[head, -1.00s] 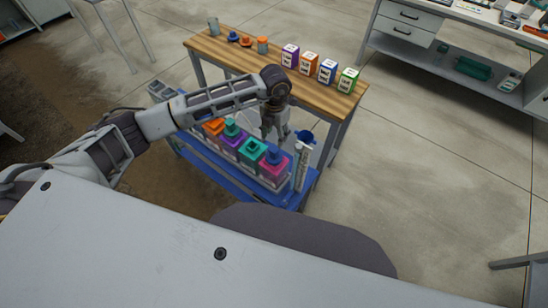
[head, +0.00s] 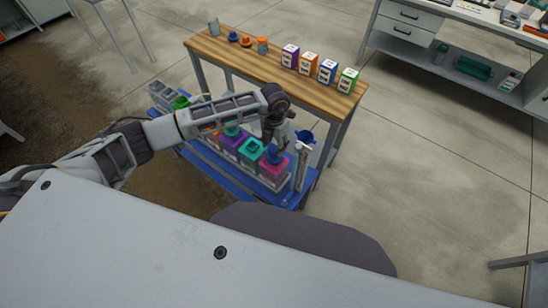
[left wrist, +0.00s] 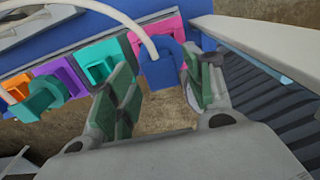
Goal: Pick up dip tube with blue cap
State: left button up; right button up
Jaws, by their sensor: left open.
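The blue cap (head: 273,155) of the dip tube sits on the pink-topped tank (head: 272,170) at the right end of the row on the blue lower shelf. In the left wrist view the blue cap (left wrist: 158,68) shows just beyond and between the fingertips, with a pale tube arching up from it. My left gripper (head: 272,137) is above that cap, pointing down. In the wrist view its green-padded fingers (left wrist: 160,88) stand apart with nothing gripped. The tube's lower part is hidden. My right gripper is not in view.
Teal (head: 251,148) and purple (head: 230,141) tanks stand beside the pink one. A white upright cylinder (head: 300,165) and a blue cup-like piece (head: 305,136) are close on the right. The wooden top (head: 270,62) behind holds several labelled boxes.

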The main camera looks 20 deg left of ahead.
aim_at(274, 149)
pick_arm(q)
jog(key=f, duration=0.2)
jog(key=shift+s+f, duration=0.25)
jog(key=shift+f, duration=0.8)
jog(key=shift+a+f, duration=0.1)
jog(key=shift+f, duration=0.05)
jog(key=c, duration=0.9)
jog(key=shift+c, duration=0.6)
notch_tip(274, 149, up, 9)
jog(key=shift+w+f, duration=0.1)
jog(key=shift+f, duration=0.05)
jog(key=shift+r, duration=0.7)
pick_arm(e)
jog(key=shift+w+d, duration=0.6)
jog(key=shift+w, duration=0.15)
